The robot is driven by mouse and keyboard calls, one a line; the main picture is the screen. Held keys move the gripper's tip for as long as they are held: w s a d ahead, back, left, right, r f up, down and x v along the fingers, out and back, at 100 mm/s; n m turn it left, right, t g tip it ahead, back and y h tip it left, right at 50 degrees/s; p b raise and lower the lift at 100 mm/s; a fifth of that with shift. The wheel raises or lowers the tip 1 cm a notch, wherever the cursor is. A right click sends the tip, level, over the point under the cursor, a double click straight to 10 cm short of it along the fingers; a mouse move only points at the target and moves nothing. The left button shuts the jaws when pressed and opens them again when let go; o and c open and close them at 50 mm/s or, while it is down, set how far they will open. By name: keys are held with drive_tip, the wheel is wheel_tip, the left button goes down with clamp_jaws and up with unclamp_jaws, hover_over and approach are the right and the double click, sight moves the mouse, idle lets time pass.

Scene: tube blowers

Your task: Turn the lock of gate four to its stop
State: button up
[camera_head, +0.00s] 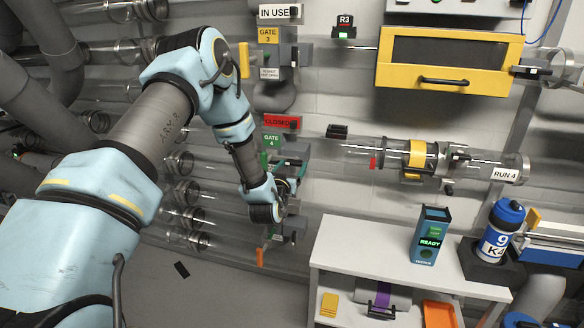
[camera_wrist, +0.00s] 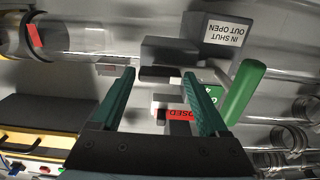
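Gate four shows in the head view by its green GATE 4 label (camera_head: 271,141), under a red CLOSED sign (camera_head: 282,122). Its grey housing is partly hidden behind my gripper (camera_head: 284,184). The wrist view is turned over: the red CLOSED sign (camera_wrist: 182,115) lies near the right finger, and a green handle (camera_wrist: 245,88) stands to the right of it. My gripper (camera_wrist: 158,75) is open, its two teal fingers well apart, with a dark grey block (camera_wrist: 168,52) beyond the tips. I see nothing held between them. I cannot make out the lock for certain.
A white plate (camera_wrist: 225,32) reads IN SHUT, OUT OPEN. Gate three's yellow label (camera_head: 267,36) is above gate four. The clear run 4 tube (camera_head: 480,168) is to the right. A white bench (camera_head: 350,245) with a READY tester (camera_head: 430,237) stands at lower right.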

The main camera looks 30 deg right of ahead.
clamp_jaws()
idle(0.4)
